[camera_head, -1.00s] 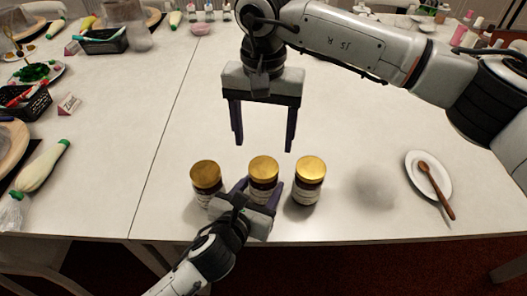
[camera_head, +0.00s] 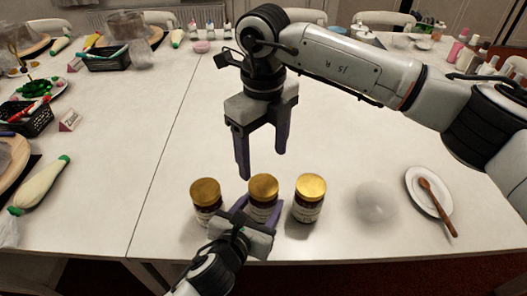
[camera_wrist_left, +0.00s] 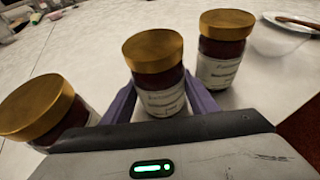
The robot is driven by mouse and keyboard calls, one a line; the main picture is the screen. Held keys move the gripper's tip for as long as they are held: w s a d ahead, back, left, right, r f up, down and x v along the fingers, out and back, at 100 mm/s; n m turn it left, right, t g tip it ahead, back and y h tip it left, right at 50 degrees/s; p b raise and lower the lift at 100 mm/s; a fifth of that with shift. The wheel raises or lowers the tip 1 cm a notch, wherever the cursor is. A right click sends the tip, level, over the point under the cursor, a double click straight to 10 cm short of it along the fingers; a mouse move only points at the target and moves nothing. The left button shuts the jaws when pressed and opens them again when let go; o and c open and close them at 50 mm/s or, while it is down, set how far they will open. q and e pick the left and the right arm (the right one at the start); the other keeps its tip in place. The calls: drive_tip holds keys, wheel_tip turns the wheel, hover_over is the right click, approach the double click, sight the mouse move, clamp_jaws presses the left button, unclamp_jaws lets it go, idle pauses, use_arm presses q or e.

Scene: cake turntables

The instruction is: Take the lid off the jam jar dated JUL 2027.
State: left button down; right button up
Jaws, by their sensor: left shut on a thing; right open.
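Three dark jam jars with gold lids stand in a row near the table's front edge: a left jar (camera_head: 206,200), a middle jar (camera_head: 263,196) and a right jar (camera_head: 308,201). All three lids are on. Their labels are too small or blurred to read a date. My left gripper (camera_head: 259,206) is shut around the middle jar's body, below its lid; the left wrist view shows this jar (camera_wrist_left: 158,80) between the purple fingers. My right gripper (camera_head: 263,166) is open and empty, pointing down above and slightly behind the middle jar.
A translucent round thing (camera_head: 376,201) stands right of the jars. Beyond it lies a white plate (camera_head: 416,188) with a wooden spoon (camera_head: 437,206). Piping bags, a black basket (camera_head: 30,116) and a small card (camera_head: 70,120) lie at the left. The table behind the jars is clear.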

sight(263, 185)
drive_tip(key=m, duration=0.8)
drive_tip(key=shift+m, duration=0.4)
drive_tip(key=m, duration=0.8)
drive_tip(key=shift+m, duration=0.3)
drive_tip(key=shift+f, duration=4.05)
